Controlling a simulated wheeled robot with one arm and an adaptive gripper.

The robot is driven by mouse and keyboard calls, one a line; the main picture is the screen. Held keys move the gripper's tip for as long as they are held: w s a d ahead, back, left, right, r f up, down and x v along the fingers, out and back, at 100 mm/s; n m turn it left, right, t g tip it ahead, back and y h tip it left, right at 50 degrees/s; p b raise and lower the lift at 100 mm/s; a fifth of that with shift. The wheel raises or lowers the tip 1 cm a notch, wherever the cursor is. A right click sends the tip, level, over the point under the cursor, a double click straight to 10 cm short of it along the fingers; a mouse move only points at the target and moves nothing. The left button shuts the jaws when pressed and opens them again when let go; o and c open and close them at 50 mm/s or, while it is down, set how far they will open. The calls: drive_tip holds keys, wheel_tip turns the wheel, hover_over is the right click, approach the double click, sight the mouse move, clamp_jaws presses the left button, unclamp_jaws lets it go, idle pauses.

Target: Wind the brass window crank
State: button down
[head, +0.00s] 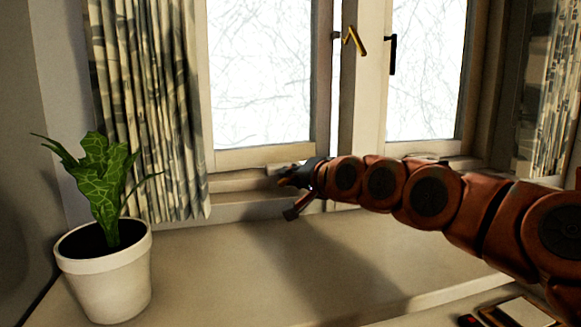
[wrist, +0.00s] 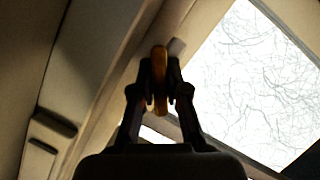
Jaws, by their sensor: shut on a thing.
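The brass crank (wrist: 160,70) shows in the wrist view as an upright yellow-brown bar between my fingertips. My gripper (wrist: 160,80) is shut on it, one dark finger on each side. In the head view my gripper (head: 287,182) is at the lower edge of the left window, just above the sill. Only a small orange-brown bit of the crank shows there; the gripper hides the rest. A pale grey block (wrist: 176,47) is close behind the bar's top in the wrist view.
A brass handle (head: 354,40) is on the middle window post, with a black handle (head: 392,54) to its right. A potted plant (head: 108,270) stands at the left, beside a patterned curtain (head: 150,110). The sill (head: 225,270) in front of the window is clear.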

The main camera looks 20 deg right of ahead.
drive_tip(key=n+h+p, duration=0.2)
drive_tip(key=n+p, duration=0.1)
drive_tip(key=n, duration=0.1)
drive_tip(key=shift+r+g, duration=0.1)
drive_tip(key=shift+g, duration=0.3)
drive_tip(key=n+h+p, duration=0.2)
drive_tip(key=n, duration=0.1)
drive_tip(key=shift+h, duration=0.4)
drive_tip(key=shift+n, duration=0.4)
drive_tip(key=c, duration=1.2)
unclamp_jaws()
drive_tip(key=shift+o, duration=0.2)
drive_tip(key=v, duration=0.7)
drive_tip(key=shift+s, duration=0.25)
